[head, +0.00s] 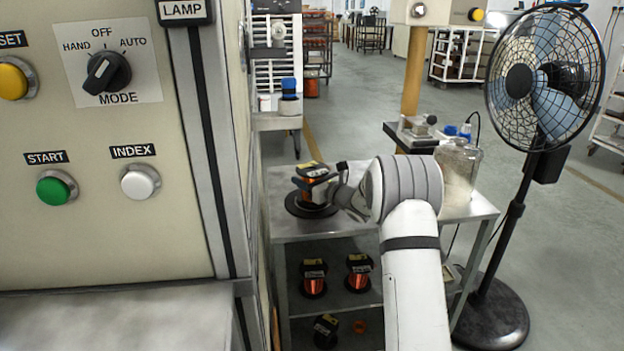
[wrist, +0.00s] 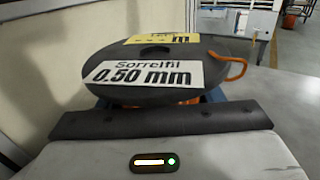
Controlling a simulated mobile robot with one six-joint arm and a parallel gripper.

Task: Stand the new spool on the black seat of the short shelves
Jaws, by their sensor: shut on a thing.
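The new spool (head: 308,190), with copper-coloured wire and black flanges, is upright at the top of the short shelves (head: 283,231). My gripper (head: 325,182) is shut on it from the right. The black seat (head: 293,207), a round dark disc, lies directly under the spool. I cannot tell whether the spool touches it. In the wrist view the spool's top flange (wrist: 118,88) fills the middle, with a white label reading "Sorrelfil 0.50 mm", a yellow label and a loop of orange wire. The fingertips are mostly hidden by the flange.
Several other spools (head: 313,279) stand on the lower shelves, with an orange ring (head: 360,327). A machine panel (head: 110,180) rises close on the left. A pedestal fan (head: 545,75) and a clear jar (head: 459,170) are on the right. The floor behind is open.

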